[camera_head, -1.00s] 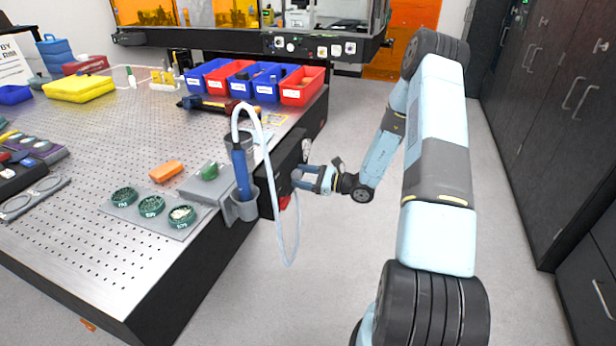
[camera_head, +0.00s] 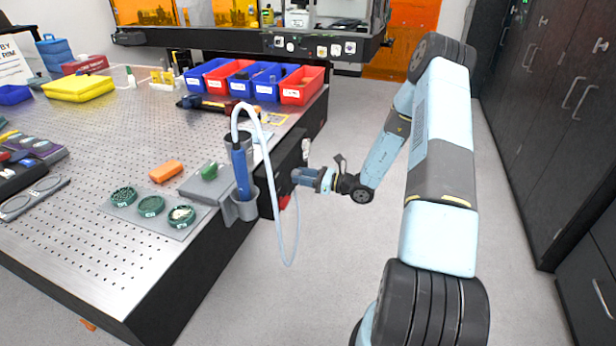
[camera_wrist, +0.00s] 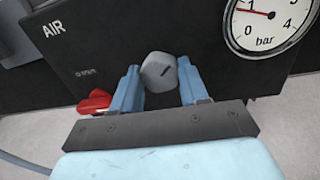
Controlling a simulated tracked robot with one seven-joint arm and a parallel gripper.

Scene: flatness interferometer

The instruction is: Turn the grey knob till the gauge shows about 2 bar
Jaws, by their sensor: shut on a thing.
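The grey knob (camera_wrist: 158,72) sits on the black air panel (camera_wrist: 60,60), with a dark mark on its face. My gripper (camera_wrist: 159,84) is shut on the knob, one blue finger on each side of it. In the head view my gripper (camera_head: 297,176) reaches the panel on the table's right side, and the knob is hidden there. The white gauge (camera_wrist: 270,22) is at the upper right of the wrist view, its top cut off. Its red needle points left, near the 1.
A red part (camera_wrist: 95,102) sticks out low on the panel, left of my gripper. A blue handpiece (camera_head: 241,172) stands in a grey holder (camera_head: 240,208) beside the panel, its pale hose (camera_head: 290,245) hanging down in front. Floor to the right is clear up to dark cabinets.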

